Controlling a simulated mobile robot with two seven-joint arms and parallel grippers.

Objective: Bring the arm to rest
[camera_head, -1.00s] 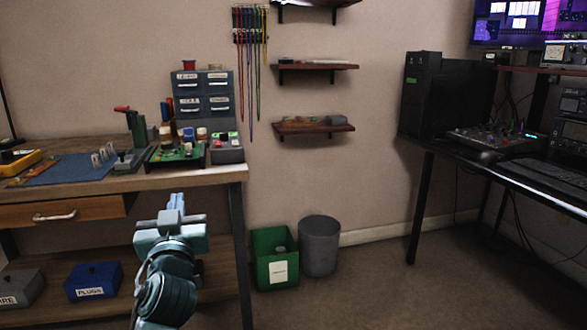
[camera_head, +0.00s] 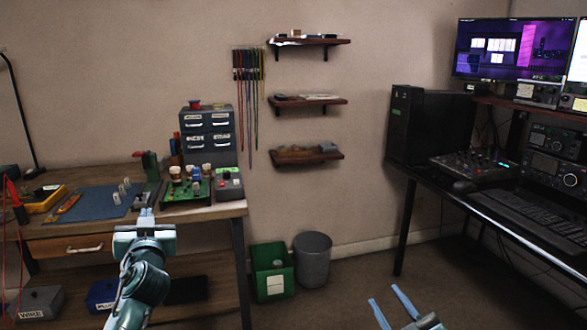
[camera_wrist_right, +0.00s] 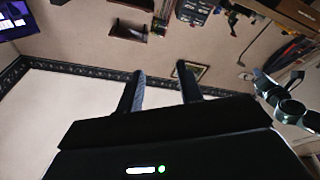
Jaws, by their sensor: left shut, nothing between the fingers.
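My left gripper (camera_head: 146,214) is in front of the wooden workbench (camera_head: 225,210) in the head view. Its fingers are together with nothing between them. My left arm comes up from the bottom edge below it. My right gripper (camera_head: 391,300) shows at the bottom edge of the head view, over the floor, with its two fingers apart and nothing visible between them. In the right wrist view its fingers (camera_wrist_right: 162,73) are also spread and empty, with the room seen tilted behind them. Most of my right arm is out of the head view.
The bench holds a green circuit board (camera_head: 187,190), a grey drawer cabinet (camera_head: 208,135) and a blue mat (camera_head: 95,202). A green bin (camera_head: 272,272) and a grey bin (camera_head: 312,260) stand on the floor. A dark desk (camera_head: 475,210) with electronics stands at right. Open floor lies between.

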